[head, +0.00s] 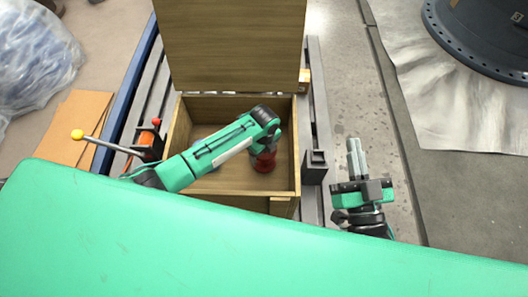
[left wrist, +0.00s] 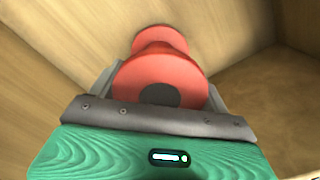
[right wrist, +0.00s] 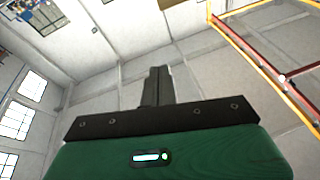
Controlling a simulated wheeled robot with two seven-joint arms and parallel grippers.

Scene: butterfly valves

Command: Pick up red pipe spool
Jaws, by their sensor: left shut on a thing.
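The red pipe spool (head: 264,163) is inside the open wooden crate (head: 297,178), at its right side. In the left wrist view the spool (left wrist: 133,75) shows two red flanges and a dark round opening facing the camera. My left gripper (head: 265,151) reaches down into the crate and is shut on the spool, one finger on each side of it. The far flange is close to the crate's wooden surface; I cannot tell if they touch. My right gripper (head: 355,148) is outside the crate to the right, shut and empty; its fingers (right wrist: 158,75) lie together.
The crate's wooden lid (head: 232,45) stands raised behind it. Crate walls surround my left gripper. An orange lever unit (head: 145,147) with a yellow knob (head: 77,134) is at the left. A small dark bracket (head: 315,167) is right of the crate.

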